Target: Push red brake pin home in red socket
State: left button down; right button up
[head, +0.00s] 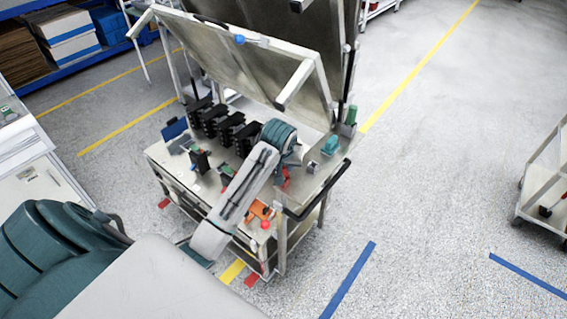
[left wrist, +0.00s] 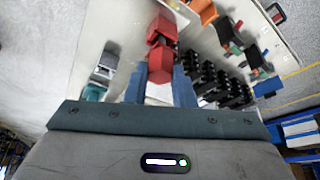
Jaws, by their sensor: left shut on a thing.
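In the left wrist view the two blue fingers of my left gripper (left wrist: 161,92) are shut on a red brake pin (left wrist: 161,65). Directly beyond the pin, in line with it, is a red block that looks like the red socket (left wrist: 162,31). The two reds run together, so I cannot tell how deep the pin sits. In the head view a bit of red (head: 286,183) shows just beside my left wrist at the right part of the bench; the wrist hides most of the fingers. My right gripper is in neither view.
The bench (head: 318,185) has a tilted-up lid (head: 250,62) behind the work area. A row of black breakers (head: 222,125) stands left of my wrist. An orange part (head: 262,211) sits near the front. A teal part (head: 331,145) stands at right.

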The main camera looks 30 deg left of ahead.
pick_arm(q)
jog(key=shift+f, duration=0.95)
jog(key=c, duration=1.1)
grip_release()
jog(key=shift+c, duration=0.2)
jog(key=shift+r, duration=0.1)
jog(key=shift+s+r+b, duration=0.15)
jog(key=shift+r+b, duration=0.2)
jog(key=shift+b, duration=0.05)
jog(key=v, duration=1)
jog(key=shift+f, duration=0.15)
